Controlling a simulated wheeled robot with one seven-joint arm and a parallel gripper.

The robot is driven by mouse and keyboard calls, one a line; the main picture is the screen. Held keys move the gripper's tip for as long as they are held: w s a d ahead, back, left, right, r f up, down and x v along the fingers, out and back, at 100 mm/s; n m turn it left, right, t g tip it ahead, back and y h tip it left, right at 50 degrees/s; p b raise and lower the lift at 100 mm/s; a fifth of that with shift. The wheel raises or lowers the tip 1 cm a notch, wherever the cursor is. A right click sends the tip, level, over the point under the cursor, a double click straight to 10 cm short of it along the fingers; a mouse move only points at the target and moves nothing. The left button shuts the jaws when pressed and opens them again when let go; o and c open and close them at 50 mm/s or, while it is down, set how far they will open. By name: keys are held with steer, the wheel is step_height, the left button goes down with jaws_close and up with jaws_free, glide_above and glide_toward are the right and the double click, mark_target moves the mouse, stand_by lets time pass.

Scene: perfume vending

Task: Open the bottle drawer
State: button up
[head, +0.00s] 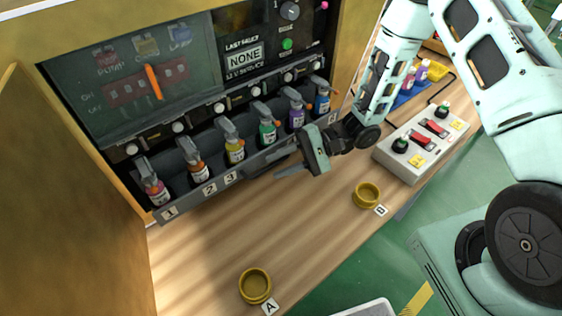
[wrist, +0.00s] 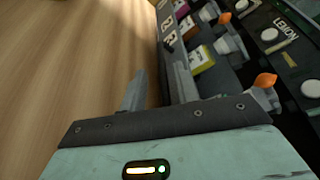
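The bottle drawer (head: 225,180) is a long dark grey tray along the lower front of the vending machine. It holds a row of several spray bottles in different colours, and its front bears number labels. My gripper (head: 284,165) is at the drawer's front, right of the label 3. In the wrist view my gripper (wrist: 160,75) has its fingers apart, one over the wood and one close to the drawer front (wrist: 171,58). The gripper body hides part of the drawer front, and I cannot tell whether a finger touches it.
Brass cups stand on the wooden counter by label A (head: 255,287) and label B (head: 367,195). A white button box (head: 398,168) sits to the right. The machine's open door (head: 75,200) is at left.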

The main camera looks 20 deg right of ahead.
steer(key=shift+a, duration=0.1)
jaws_close()
steer(key=s+d+p, duration=0.1)
steer(key=s, duration=0.1)
steer(key=s+p, duration=0.1)
steer(key=s, duration=0.1)
steer(key=s+d+p, duration=0.1)
steer(key=s, duration=0.1)
steer(key=shift+d, duration=0.3)
steer(key=shift+s+d+f, duration=0.1)
steer(key=shift+s+f, duration=0.1)
steer(key=shift+s, duration=0.1)
jaws_free()
steer(key=shift+w, duration=0.1)
steer(key=shift+r, duration=0.1)
